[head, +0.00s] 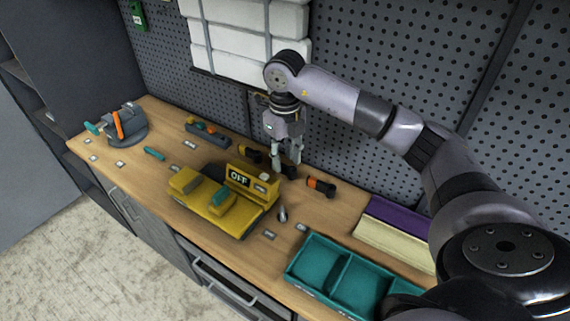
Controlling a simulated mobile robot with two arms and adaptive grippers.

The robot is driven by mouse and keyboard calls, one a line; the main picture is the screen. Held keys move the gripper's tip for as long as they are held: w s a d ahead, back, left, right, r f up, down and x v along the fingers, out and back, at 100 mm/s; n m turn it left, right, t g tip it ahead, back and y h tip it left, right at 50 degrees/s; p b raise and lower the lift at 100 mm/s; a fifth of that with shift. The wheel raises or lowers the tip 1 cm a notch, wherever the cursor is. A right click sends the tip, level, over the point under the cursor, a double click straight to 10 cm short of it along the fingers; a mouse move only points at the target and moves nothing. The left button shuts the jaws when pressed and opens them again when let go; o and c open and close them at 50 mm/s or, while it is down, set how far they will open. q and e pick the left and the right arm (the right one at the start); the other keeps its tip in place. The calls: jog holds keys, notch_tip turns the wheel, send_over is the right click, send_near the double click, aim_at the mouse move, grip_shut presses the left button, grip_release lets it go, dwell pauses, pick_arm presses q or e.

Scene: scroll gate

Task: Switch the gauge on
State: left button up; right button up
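The gauge (214,204) is a yellow device on the wooden workbench, with a raised panel at its back right. A dark display (239,178) on the panel reads "OFF". A small light-coloured part (264,176) sits on the panel's top edge, and a teal part (221,196) lies on the gauge's front. My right gripper (288,172) points down just behind and right of the gauge, apart from the panel in the picture. My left gripper is not in view.
A teal divided tray (337,256) lies at the bench's front right, beside purple and cream blocks (397,231). An orange-and-black tool (320,187) lies right of my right gripper. A vise (124,128) stands at the far left. A perforated wall (345,135) bounds the back.

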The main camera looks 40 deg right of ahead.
notch_tip(320, 180, up, 9)
jog(key=shift+f, duration=0.1)
dwell(0.3)
